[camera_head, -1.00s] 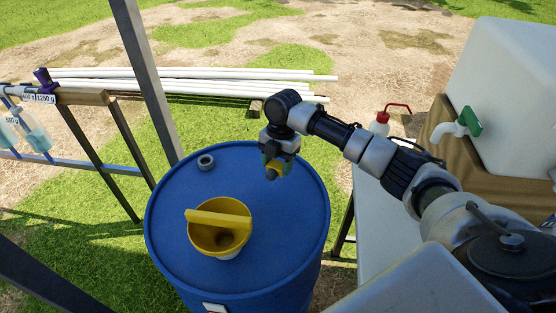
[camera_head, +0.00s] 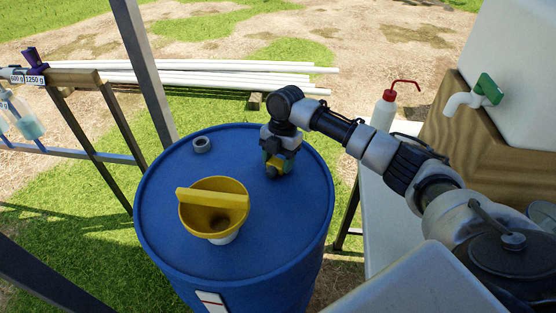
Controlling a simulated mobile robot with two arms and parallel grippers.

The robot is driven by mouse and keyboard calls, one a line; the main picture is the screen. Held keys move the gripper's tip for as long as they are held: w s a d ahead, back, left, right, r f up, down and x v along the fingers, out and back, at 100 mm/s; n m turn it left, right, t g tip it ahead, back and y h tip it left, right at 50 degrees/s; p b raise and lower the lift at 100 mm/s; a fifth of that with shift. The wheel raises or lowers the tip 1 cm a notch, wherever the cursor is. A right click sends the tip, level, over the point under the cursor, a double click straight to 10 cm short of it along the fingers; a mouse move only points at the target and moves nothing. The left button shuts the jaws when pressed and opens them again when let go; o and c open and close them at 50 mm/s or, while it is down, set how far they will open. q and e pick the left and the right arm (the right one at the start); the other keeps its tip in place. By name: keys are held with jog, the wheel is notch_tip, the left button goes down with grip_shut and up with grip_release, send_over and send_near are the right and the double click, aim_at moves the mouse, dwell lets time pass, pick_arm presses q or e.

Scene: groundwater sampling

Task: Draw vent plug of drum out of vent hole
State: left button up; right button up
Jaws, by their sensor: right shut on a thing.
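The blue drum (camera_head: 255,243) stands upright in the middle of the view. My right gripper (camera_head: 272,172) points down over the right rear part of its lid. It is shut on a small yellow and dark piece at its fingertips, which I take to be the vent plug (camera_head: 272,170). The fingers cover much of the plug. The vent hole under it is hidden, and I cannot tell whether the plug sits in it or is clear of it. My left gripper is not in view.
A yellow funnel (camera_head: 213,218) with a raised flap stands on the lid, left of my gripper. A grey ring fitting (camera_head: 202,145) is at the lid's back left. A red-capped wash bottle (camera_head: 384,112) stands on the white table (camera_head: 388,225) at right, beside a tank with a tap.

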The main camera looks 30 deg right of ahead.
dwell(0.5)
jog(key=o, duration=0.9)
jog(key=shift+f, duration=0.1)
jog(key=v, duration=1.1)
